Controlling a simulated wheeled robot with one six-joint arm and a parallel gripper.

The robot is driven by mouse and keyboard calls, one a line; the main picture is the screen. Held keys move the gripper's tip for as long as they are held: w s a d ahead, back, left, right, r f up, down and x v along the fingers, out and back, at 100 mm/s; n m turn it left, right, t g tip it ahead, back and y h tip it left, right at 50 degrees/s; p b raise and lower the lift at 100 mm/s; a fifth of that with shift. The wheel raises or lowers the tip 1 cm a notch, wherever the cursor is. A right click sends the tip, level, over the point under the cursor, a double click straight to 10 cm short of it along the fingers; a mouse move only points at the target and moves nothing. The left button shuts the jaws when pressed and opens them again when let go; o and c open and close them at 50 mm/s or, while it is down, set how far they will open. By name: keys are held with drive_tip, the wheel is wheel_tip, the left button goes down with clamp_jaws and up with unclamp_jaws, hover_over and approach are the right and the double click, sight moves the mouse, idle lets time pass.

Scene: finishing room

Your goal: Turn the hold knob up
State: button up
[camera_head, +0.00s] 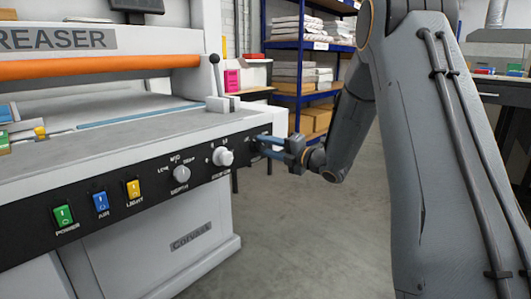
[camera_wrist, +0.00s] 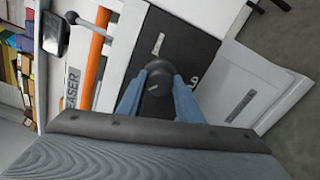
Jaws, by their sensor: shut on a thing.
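The creaser's black control panel (camera_head: 100,205) runs along the front of the machine. My gripper (camera_head: 262,146) is at the panel's right end, level with the row of knobs. In the wrist view its two blue fingers (camera_wrist: 158,88) are on either side of a dark round knob (camera_wrist: 158,68) and shut on it. I take this for the hold knob; its label is not readable. A small light mark shows on its face. In the head view the fingers largely hide this knob, so its setting cannot be told there.
To the left on the panel are a white knob (camera_head: 223,156), the depth knob (camera_head: 181,174), and yellow (camera_head: 133,189), blue (camera_head: 101,202) and green (camera_head: 64,215) switches. A black-tipped lever (camera_head: 215,75) stands above. Blue shelving (camera_head: 283,55) is behind. Floor (camera_head: 300,235) below is clear.

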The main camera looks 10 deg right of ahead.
drive_tip(key=shift+s+a+f+n+b, duration=0.1)
drive_tip(key=shift+f+n+b, duration=0.05)
drive_tip(key=shift+n+b, duration=0.9)
drive_tip(key=shift+n, duration=0.35)
drive_tip(key=o, duration=1)
drive_tip(key=p+v, duration=0.1)
drive_tip(key=v, duration=0.7)
